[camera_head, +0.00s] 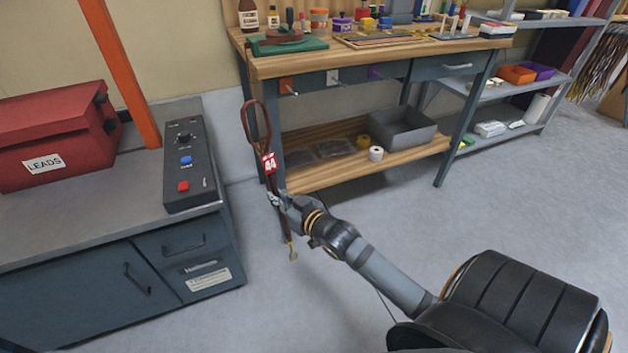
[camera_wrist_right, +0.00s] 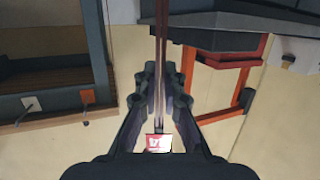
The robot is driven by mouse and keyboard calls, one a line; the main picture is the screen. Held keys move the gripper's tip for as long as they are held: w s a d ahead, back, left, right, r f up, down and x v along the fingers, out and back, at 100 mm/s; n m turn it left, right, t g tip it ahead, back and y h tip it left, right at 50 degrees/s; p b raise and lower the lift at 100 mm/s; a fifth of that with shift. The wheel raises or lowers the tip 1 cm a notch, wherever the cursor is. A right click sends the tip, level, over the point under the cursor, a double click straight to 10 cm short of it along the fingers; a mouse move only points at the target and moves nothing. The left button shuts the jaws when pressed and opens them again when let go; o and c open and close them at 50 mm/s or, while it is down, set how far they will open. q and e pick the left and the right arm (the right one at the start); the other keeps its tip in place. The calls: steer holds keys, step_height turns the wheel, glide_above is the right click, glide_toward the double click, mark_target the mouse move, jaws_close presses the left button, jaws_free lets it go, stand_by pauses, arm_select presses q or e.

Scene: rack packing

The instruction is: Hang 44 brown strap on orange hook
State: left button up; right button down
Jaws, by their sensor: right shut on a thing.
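The brown strap (camera_head: 257,130) hangs upright in my right gripper (camera_head: 275,199), with its loop at the top, a red and white tag reading 44 below the loop, and a brass clip at its lower end. The right gripper is shut on the strap below the tag. In the right wrist view the strap (camera_wrist_right: 162,45) runs between the fingers (camera_wrist_right: 161,95). The orange hook (camera_head: 288,86) is at the left end of the workbench front. In the head view the loop appears just left of and below it, apart from it. My left gripper is out of view.
A white hook (camera_head: 333,77) and a purple hook (camera_head: 375,72) sit right of the orange one. The workbench (camera_head: 262,66) carries bottles and tools. A cabinet (camera_head: 90,235) with a red LEADS box (camera_head: 55,135) and an orange post (camera_head: 122,70) stands left.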

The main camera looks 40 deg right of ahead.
steer(key=w+d+f+m+h, duration=0.2)
steer(key=d, duration=0.5)
steer(key=w+d+f+m+h, duration=0.2)
steer(key=d+f+h, duration=0.1)
steer(key=d, duration=0.4)
steer(key=shift+w+d, duration=0.3)
steer(key=shift+d, duration=0.1)
steer(key=shift+w, duration=0.1)
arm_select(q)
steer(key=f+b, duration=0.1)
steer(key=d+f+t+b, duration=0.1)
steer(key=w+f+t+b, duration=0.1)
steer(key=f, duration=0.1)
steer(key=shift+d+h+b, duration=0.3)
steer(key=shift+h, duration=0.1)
arm_select(e)
steer(key=x, duration=1.1)
steer(key=shift+d+f, duration=0.15)
steer(key=shift+f, duration=0.2)
steer(key=shift+w, duration=0.1)
